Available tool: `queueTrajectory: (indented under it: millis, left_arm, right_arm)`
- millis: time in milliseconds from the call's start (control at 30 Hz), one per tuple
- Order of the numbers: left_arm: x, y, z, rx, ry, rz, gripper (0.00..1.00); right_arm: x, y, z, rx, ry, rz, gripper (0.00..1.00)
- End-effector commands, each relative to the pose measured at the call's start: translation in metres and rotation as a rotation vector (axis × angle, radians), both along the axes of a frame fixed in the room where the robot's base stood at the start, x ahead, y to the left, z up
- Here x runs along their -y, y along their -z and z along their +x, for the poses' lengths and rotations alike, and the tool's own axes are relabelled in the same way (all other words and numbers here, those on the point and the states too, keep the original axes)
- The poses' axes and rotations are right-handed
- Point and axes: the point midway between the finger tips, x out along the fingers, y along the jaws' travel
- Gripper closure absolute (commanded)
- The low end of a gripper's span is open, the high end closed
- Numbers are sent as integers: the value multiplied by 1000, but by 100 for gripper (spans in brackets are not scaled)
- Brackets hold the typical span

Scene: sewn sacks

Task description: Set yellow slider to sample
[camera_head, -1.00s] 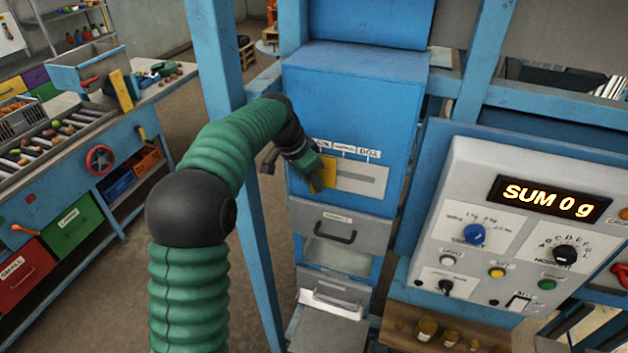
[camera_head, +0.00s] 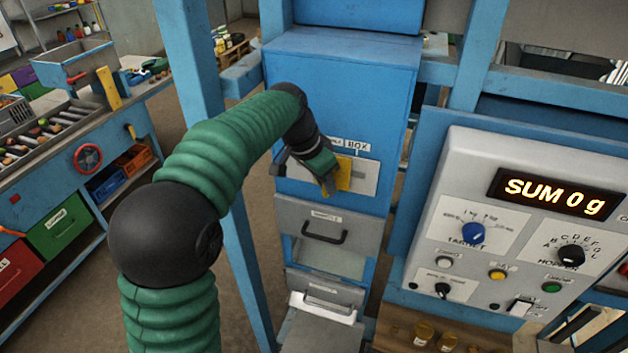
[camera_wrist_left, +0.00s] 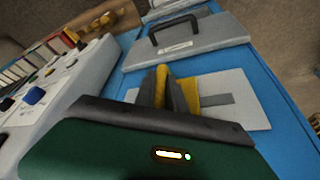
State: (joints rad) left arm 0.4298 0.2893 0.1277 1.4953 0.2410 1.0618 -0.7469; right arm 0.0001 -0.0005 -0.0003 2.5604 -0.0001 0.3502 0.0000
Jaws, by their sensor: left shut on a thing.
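The yellow slider (camera_head: 344,174) sits on a pale slotted plate (camera_head: 366,179) on the front of the blue cabinet (camera_head: 340,90). My left gripper (camera_head: 328,187) is shut on the slider. In the left wrist view the yellow slider (camera_wrist_left: 186,93) shows between and beside the dark fingers (camera_wrist_left: 163,92). Labels stand above the plate; "BOX" (camera_head: 357,146) is readable, and the slider is just under and left of it. The other labels are partly hidden behind my gripper. My right gripper is not in view.
Below the plate is a grey drawer (camera_head: 301,215) with a dark handle, above an open bay. A white control panel (camera_head: 466,150) reading "SUM 0 g" stands at the right. A blue post (camera_head: 190,80) rises left of the cabinet, close to my arm.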

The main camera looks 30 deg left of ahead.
Motion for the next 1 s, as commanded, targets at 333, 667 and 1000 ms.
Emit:
queueTrajectory:
  millis: [333, 667, 1000]
  left_arm:
    - [-3, -3, 0, 6, 4, 3, 69]
    - [-1, -2, 0, 1, 3, 2, 64]
    - [-16, -61, -24, 7, 1, 2, 64]
  right_arm:
    - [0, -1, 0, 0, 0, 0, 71]
    - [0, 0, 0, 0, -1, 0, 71]
    - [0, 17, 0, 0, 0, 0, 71]
